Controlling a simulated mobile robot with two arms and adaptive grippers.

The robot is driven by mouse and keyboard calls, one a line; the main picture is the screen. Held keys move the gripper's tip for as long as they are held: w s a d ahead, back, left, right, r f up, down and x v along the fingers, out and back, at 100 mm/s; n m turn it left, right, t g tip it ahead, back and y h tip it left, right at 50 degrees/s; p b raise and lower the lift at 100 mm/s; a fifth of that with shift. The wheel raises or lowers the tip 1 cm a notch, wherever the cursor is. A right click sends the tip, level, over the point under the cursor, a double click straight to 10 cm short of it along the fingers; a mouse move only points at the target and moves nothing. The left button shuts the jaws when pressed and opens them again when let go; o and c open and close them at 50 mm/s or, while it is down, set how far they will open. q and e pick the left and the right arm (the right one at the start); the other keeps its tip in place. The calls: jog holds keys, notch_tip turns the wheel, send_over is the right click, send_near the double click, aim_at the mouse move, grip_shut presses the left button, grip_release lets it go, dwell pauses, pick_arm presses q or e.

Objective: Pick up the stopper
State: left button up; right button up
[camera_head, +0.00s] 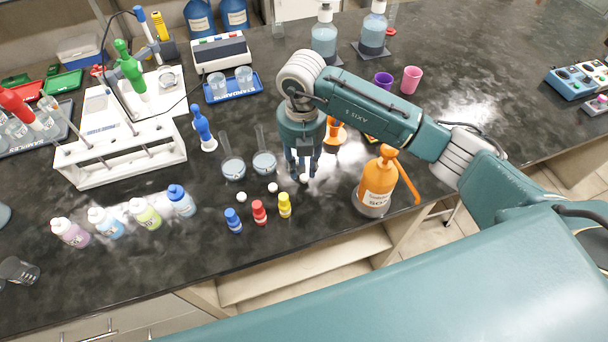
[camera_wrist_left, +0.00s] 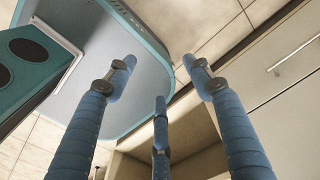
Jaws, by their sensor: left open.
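Three small white stoppers show in the head view: one (camera_head: 241,197) at the left, one (camera_head: 273,187) in the middle, and one (camera_head: 304,178) at the right. My right gripper (camera_head: 304,173) points down at the right stopper, with its fingertips close around it. I cannot tell whether they touch it. Two flasks with pale liquid, one (camera_head: 233,168) and another (camera_head: 264,162), stand just behind the stoppers. My left gripper (camera_wrist_left: 160,80) shows in the left wrist view with its fingers spread and nothing between them.
Small blue (camera_head: 233,221), red (camera_head: 259,212) and yellow (camera_head: 284,205) bottles stand in front of the stoppers. An orange wash bottle (camera_head: 377,185) stands to the right, near the bench edge. A white rack (camera_head: 125,155) stands at the left.

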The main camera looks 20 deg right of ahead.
aim_at(304, 177)
jog(key=f, duration=0.1)
jog(key=f+p, duration=0.2)
jog(key=shift+d+f, duration=0.25)
jog(key=shift+f, duration=0.55)
jog(key=shift+w, duration=0.1)
jog(key=c, duration=0.5)
pick_arm(q)
jog(key=w+r, duration=0.2)
jog(key=shift+w+r, duration=0.25)
jog(key=shift+w, duration=0.1)
pick_arm(e)
jog(key=shift+o, duration=0.2)
pick_arm(q)
jog(key=shift+w, duration=0.15)
